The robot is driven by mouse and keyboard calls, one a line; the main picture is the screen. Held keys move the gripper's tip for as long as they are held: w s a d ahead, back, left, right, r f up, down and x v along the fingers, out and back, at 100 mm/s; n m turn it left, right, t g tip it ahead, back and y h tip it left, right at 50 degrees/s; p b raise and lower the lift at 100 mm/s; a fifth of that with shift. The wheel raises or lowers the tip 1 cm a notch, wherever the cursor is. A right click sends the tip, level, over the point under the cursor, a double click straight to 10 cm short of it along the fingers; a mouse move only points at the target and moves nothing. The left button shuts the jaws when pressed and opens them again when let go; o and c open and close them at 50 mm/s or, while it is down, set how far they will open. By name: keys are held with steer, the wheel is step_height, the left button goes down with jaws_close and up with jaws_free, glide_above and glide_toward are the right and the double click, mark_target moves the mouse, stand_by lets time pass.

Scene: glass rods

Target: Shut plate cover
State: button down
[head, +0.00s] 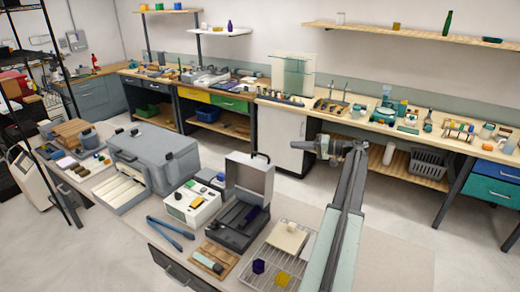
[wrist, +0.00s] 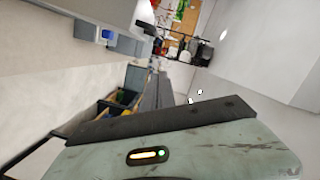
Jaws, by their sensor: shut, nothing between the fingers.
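A dark grey case (head: 236,228) stands on the near bench in the head view. Its hinged lid (head: 250,178), likely the plate cover, stands up open at the back, with a handle on its top edge. Dark contents show in the base, including a purple piece. My gripper (head: 322,146) is shut and empty, in the air to the right of and above the lid, clear of it. In the wrist view, a pale grey-green surface with a dark edge and small lights fills the lower part; the case cannot be made out there.
A white device (head: 192,204) stands left of the case. A wire rack (head: 262,277) with a cream block (head: 288,238) lies to its right. Blue tongs (head: 168,232) and a larger grey machine (head: 158,150) are further left. A long back bench (head: 335,119) carries several items.

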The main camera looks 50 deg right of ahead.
steer(key=w+a+f+b, duration=0.3)
steer(key=w+a, duration=0.5)
steer(key=shift+w, duration=0.25)
